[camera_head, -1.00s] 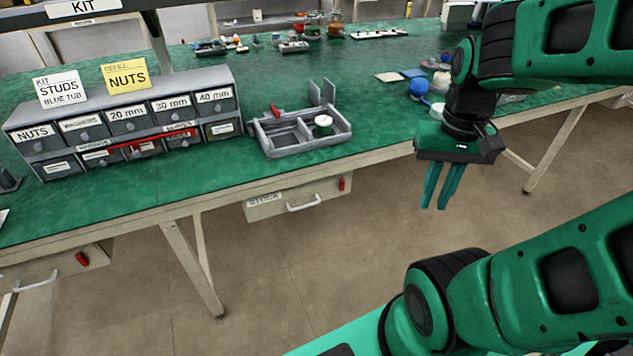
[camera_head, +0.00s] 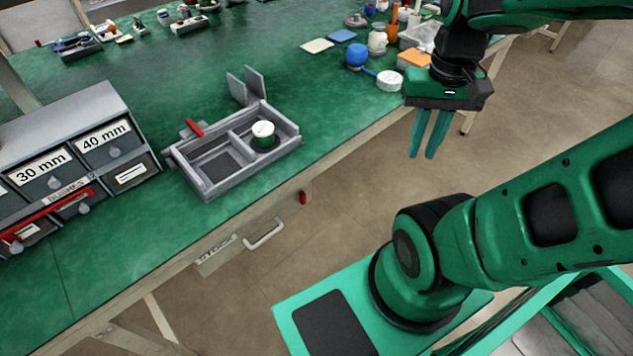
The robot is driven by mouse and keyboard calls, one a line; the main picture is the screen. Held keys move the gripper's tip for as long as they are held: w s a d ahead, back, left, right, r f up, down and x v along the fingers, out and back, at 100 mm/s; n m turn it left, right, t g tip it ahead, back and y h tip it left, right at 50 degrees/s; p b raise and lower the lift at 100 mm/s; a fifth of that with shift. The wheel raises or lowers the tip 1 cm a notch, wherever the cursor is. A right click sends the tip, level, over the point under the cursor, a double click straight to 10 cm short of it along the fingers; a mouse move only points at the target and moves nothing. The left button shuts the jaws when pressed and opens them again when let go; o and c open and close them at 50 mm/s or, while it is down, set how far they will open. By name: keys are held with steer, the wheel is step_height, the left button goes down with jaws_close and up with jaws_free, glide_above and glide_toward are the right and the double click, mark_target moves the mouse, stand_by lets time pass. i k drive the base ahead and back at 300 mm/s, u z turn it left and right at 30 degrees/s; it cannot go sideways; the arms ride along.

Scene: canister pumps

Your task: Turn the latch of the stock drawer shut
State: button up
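The stock drawer (camera_head: 232,246) is under the bench's front edge, with a pale front, a label and a white handle (camera_head: 265,233). Its front looks flush under the bench edge. A small red latch (camera_head: 303,198) sits at the right end of the drawer front and looks roughly upright. My gripper (camera_head: 422,157) hangs to the right of the latch, beyond the bench edge and over the floor. Its two green fingers point down, slightly apart, with nothing between them. It touches neither the latch nor the drawer.
On the green bench (camera_head: 150,205) stands a grey two-compartment tray (camera_head: 205,190) with a green and white canister (camera_head: 263,134). A grey cabinet (camera_head: 75,110) of small labelled drawers is at the left. Floor before the drawer is clear.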

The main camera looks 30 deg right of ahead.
mark_target(302, 196)
steer(key=z, duration=1.2)
steer(key=k, duration=1.8)
steer(key=u, duration=1)
steer(key=i, duration=1)
